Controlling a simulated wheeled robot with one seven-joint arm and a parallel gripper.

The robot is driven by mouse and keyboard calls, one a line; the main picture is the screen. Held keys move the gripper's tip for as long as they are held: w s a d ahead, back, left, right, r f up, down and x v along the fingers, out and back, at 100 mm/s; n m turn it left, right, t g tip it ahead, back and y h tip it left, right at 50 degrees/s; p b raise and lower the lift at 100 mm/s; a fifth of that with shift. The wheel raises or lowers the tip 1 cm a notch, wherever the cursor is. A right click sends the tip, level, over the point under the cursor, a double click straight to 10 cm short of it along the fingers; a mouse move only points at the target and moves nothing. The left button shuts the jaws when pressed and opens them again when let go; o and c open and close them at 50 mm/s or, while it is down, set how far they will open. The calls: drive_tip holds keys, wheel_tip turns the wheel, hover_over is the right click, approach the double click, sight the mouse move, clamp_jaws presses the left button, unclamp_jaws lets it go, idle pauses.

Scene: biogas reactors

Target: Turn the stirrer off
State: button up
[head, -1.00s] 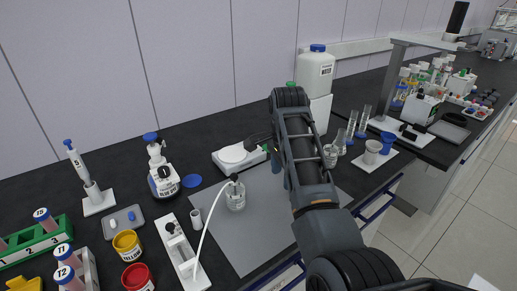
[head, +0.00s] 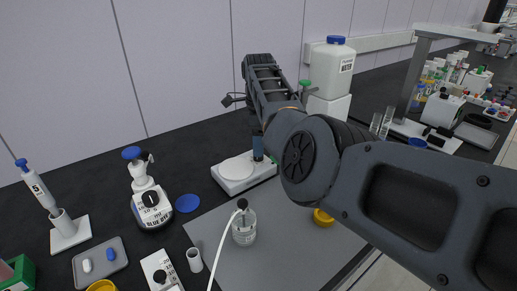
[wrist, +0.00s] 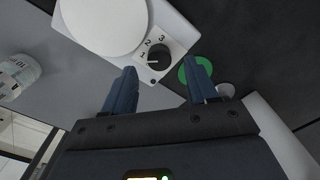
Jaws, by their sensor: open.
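The stirrer (head: 236,172) is a flat white unit with a round white plate, on the dark bench behind the grey mat in the head view. In the wrist view the stirrer (wrist: 102,20) shows at the top, with a black knob (wrist: 159,56) on its front panel beside the numbers 1, 2 and 3. A pale mark on the knob points roughly toward the 1. My gripper (wrist: 163,70) is open, its two dark fingers on either side of the knob's line in the picture. I cannot tell whether they touch it. In the head view my arm partly hides the stirrer's right end.
A glass bottle (head: 244,228) with a white tube stands on the grey mat (head: 270,265). A blue-capped white container (head: 332,68) is behind my arm. A green disc (wrist: 186,72) lies near the right finger. A yellow cup (head: 323,218) is below my arm.

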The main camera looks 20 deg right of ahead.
drive_tip(key=shift+f, duration=1.5)
drive_tip(key=c, duration=1.1)
